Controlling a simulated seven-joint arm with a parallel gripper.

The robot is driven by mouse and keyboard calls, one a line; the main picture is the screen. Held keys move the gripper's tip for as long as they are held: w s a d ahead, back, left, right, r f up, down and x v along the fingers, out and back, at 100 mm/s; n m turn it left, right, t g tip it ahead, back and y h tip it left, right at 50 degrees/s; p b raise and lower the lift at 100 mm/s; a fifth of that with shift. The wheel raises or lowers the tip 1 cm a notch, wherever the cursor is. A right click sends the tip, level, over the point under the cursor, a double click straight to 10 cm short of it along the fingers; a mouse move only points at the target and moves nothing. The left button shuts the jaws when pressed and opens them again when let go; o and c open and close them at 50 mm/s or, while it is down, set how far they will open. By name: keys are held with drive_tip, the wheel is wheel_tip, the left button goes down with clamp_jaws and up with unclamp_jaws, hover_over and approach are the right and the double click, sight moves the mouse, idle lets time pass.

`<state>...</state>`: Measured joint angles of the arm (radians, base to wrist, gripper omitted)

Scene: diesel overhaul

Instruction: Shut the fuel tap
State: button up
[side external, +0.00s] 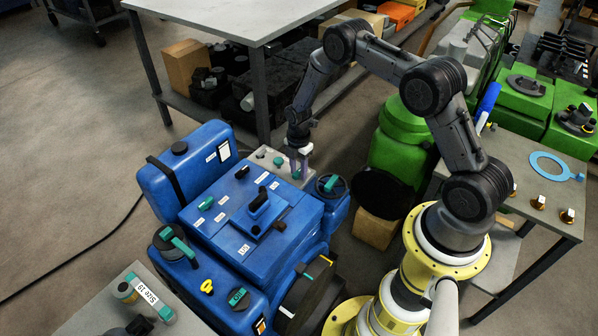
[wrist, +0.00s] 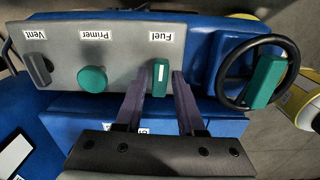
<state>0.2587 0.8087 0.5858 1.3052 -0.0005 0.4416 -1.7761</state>
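The fuel tap (wrist: 160,76) is a small green lever with a white mark, under the label "Fuel" on a grey panel (wrist: 120,58). In the wrist view the lever points along the picture's vertical. My gripper (wrist: 161,84) is open, its two purple-grey fingers on the left and right of the lever with a visible gap on each side. I cannot tell how deep the fingertips reach. In the side view my gripper (side external: 299,168) points down at the panel on the blue engine (side external: 262,218), and the tap is small there and partly hidden by the fingers.
A green round primer knob (wrist: 92,79) and a grey vent lever (wrist: 37,69) sit left of the tap in the wrist view. A black handwheel (wrist: 293,64) with a green handle stands close on the right. A grey table (side external: 240,18) stands behind the engine.

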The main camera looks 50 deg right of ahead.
drive_tip(key=shift+o, duration=0.7)
drive_tip(key=shift+r, duration=2.7)
drive_tip(key=shift+r, duration=0.1)
drive_tip(key=shift+r, duration=1.9)
